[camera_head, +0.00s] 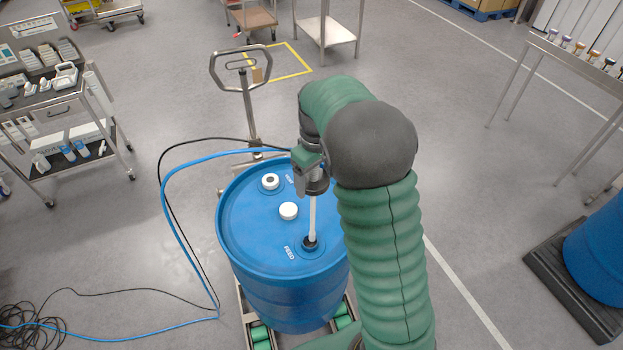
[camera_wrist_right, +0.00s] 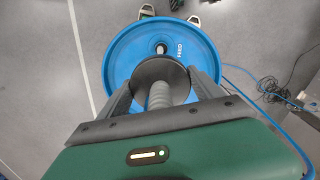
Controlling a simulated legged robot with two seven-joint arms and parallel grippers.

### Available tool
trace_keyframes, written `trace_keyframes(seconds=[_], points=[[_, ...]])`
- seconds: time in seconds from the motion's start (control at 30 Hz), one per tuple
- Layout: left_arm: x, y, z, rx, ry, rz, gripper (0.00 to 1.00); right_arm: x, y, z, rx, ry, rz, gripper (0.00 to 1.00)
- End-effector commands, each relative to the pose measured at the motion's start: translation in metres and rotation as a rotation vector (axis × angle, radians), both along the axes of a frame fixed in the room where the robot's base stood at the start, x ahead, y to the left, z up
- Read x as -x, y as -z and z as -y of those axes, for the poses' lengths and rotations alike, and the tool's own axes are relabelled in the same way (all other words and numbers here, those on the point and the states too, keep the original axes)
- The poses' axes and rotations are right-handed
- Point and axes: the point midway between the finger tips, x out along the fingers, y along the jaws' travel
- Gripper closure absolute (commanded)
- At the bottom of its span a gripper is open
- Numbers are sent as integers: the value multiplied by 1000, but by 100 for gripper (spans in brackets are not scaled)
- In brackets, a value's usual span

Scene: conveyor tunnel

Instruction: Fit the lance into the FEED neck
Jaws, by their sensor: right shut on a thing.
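The blue drum (camera_head: 237,228) stands upright in the middle of the head view. Its lid carries the printed word FEED beside a dark neck (camera_head: 310,243), which also shows in the right wrist view (camera_wrist_right: 161,48). My right gripper (camera_head: 313,183) is above the drum, shut on the upper part of the lance (camera_head: 312,218). The pale lance shaft hangs nearly upright, and its lower end meets the FEED neck opening; how deep it sits is hidden. In the wrist view a dark disc and ribbed grey stem (camera_wrist_right: 160,95) sit between the fingers. My left gripper is not in view.
Two white-topped fittings, one with a dark centre (camera_head: 270,181) and a plain cap (camera_head: 289,211), stand on the lid. A blue hose (camera_head: 166,205) and black cable loop left of the drum. A hand truck (camera_head: 247,100) stands behind; a loaded cart (camera_head: 60,110) is at left.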

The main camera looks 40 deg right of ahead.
Motion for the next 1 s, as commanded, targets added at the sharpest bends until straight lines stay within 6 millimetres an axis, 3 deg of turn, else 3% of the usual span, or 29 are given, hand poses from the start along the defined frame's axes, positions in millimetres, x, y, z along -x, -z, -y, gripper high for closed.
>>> trace_keyframes(seconds=[1.0], points=[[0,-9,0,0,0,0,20,-6,-2,-14,11,-3,-2,97]])
